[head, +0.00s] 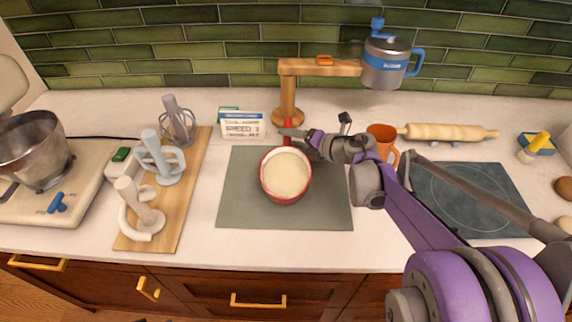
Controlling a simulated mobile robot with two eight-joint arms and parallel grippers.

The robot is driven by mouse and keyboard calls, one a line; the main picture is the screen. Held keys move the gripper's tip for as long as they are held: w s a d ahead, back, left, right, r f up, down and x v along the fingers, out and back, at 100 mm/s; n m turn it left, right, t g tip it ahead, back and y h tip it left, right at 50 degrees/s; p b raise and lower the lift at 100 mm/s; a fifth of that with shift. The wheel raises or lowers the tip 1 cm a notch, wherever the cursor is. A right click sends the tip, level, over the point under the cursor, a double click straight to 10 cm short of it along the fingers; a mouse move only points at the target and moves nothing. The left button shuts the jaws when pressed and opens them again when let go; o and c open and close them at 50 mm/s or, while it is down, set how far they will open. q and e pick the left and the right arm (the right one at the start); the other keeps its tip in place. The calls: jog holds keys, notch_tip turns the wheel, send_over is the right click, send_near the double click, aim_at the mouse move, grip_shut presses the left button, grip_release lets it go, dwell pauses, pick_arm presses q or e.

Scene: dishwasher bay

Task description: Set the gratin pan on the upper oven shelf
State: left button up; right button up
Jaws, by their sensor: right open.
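The gratin pan (286,178) is round and red with a pale cream filling. It sits upright on the grey mat (240,205) on the counter, its red handle pointing toward the back wall. My right gripper (288,137) comes in from the right and is open at the handle. Its fingers are close to the handle, but I cannot tell whether they touch it. My left gripper is not in view. The oven and its upper shelf are not in view.
Behind the pan stand a white "SPEED 3" card (242,126) and a wooden stand (288,95) holding a grey-blue grinder (385,65). An orange mug (382,137) and rolling pin (450,132) are to the right. A wooden board (180,205) with mixer attachments lies left. The mat's front is clear.

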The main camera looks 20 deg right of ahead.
grip_shut()
jog(key=shift+r, duration=0.1)
dwell(1.3)
